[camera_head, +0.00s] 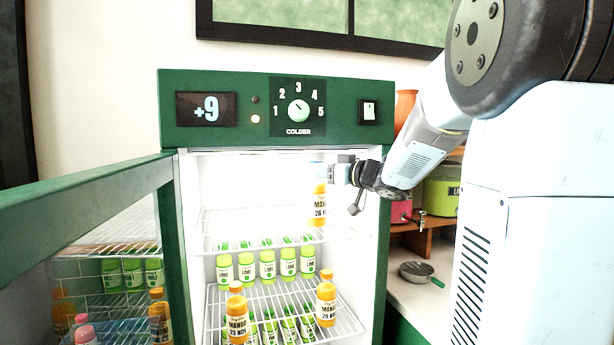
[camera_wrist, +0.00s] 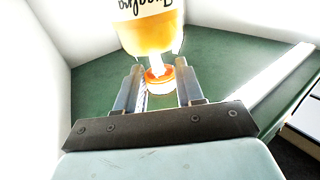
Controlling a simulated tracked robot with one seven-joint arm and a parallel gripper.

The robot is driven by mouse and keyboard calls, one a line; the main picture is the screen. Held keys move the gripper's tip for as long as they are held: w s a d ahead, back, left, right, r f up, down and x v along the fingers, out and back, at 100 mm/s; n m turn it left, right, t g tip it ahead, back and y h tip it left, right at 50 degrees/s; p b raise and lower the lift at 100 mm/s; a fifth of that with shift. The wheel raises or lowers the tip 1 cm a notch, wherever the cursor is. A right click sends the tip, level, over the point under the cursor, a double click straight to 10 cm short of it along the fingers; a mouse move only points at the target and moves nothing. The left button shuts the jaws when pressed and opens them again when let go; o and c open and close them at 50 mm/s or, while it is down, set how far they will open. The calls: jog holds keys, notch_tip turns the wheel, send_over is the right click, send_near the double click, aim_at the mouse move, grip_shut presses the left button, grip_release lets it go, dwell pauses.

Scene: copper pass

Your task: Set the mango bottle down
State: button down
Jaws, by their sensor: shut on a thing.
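My gripper (camera_head: 333,172) reaches into the open green fridge from the right and is shut on the mango bottle (camera_head: 320,208), near its top. This orange bottle with a white label is upright at the right side of the upper wire shelf (camera_head: 222,246). I cannot tell whether its base touches the shelf. In the wrist view the bottle (camera_wrist: 150,36) shows upside down, its cap end between the fingers (camera_wrist: 157,82). Two other mango bottles, one front left (camera_head: 237,318) and one right (camera_head: 326,303), stand lower down.
Lime bottles (camera_head: 267,264) stand in a row below the upper shelf, with more on the lower shelf. The fridge door (camera_head: 100,205) stands open on the left. The upper shelf's left and middle look bare. A counter with a small pan (camera_head: 417,270) is at right.

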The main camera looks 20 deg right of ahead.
jog(key=shift+w+a, duration=0.3)
jog(key=shift+w, duration=0.1)
jog(key=w+a, duration=0.1)
jog(key=w+a+f, duration=0.1)
jog(key=w, duration=0.1)
jog(key=shift+w+f, duration=0.1)
jog(key=shift+f, duration=0.05)
jog(key=shift+d+f, duration=0.1)
jog(key=shift+f, duration=0.1)
jog(key=c, duration=0.7)
grip_release()
